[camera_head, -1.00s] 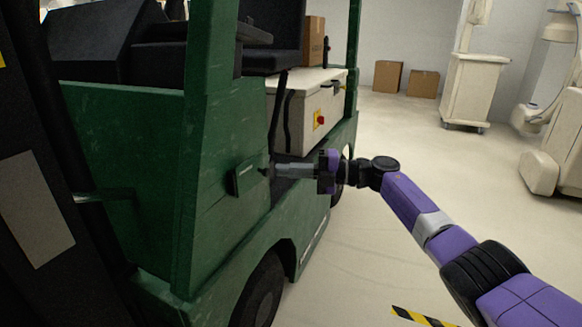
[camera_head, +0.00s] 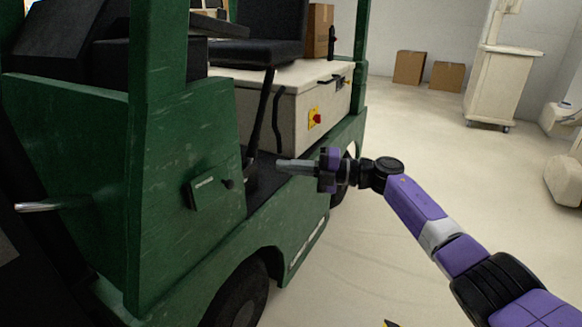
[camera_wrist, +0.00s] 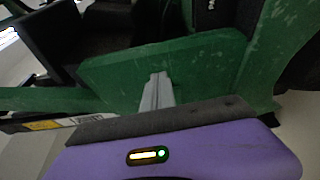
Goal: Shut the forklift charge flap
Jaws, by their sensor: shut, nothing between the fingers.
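The charge flap (camera_head: 207,189) is a small dark green panel with a pale label on the green side of the forklift (camera_head: 160,150). It appears to lie against the side panel, with a dark knob at its right edge; I cannot tell whether it is fully flush. My gripper (camera_head: 280,166) is shut and empty, to the right of the flap and apart from it. In the wrist view my closed fingers (camera_wrist: 158,90) point at green forklift bodywork (camera_wrist: 200,65); the flap cannot be made out there.
The forklift's pale battery box (camera_head: 290,110) with a red button stands behind my gripper. A front wheel (camera_head: 240,295) is below. A white cabinet (camera_head: 500,85) and cardboard boxes (camera_head: 409,67) stand at the back.

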